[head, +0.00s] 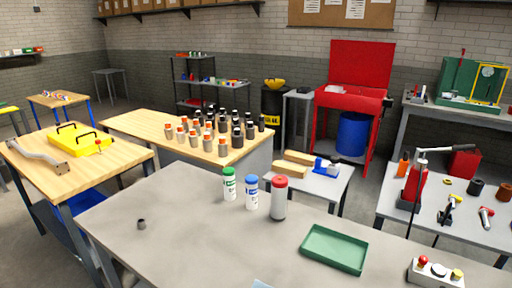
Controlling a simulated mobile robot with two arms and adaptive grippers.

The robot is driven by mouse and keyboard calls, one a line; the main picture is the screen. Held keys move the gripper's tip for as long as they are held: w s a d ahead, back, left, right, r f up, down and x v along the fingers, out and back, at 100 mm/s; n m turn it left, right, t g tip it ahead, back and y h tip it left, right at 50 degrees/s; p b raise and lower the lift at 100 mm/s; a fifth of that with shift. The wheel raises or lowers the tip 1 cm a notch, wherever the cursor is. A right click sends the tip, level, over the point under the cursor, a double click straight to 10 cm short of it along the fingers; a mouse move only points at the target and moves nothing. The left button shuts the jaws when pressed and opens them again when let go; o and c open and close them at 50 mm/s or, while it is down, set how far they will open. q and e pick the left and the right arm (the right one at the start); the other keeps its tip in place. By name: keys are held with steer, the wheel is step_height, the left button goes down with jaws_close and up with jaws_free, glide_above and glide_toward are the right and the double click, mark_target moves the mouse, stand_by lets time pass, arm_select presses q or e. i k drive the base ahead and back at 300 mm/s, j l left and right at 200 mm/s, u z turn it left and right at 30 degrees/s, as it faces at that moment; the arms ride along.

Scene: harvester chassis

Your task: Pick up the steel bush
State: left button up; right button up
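A small dark grey cylinder (141,224), which looks like the steel bush, stands alone on the left part of the grey table (200,258) in the head view. It appears upright, with an opening on top. Neither of my grippers shows in the head view, so where they are relative to it cannot be seen.
Three capped containers, green (229,184), blue (251,192) and red (279,198), stand near the table's far edge. A green tray (334,249) lies to the right. A control box (436,273) is at the lower right. The table around the bush is clear.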

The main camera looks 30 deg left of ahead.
mark_target(142, 223)
steer(key=u, duration=1.9)
steer(key=i+j, duration=0.2)
steer(key=j, duration=0.15)
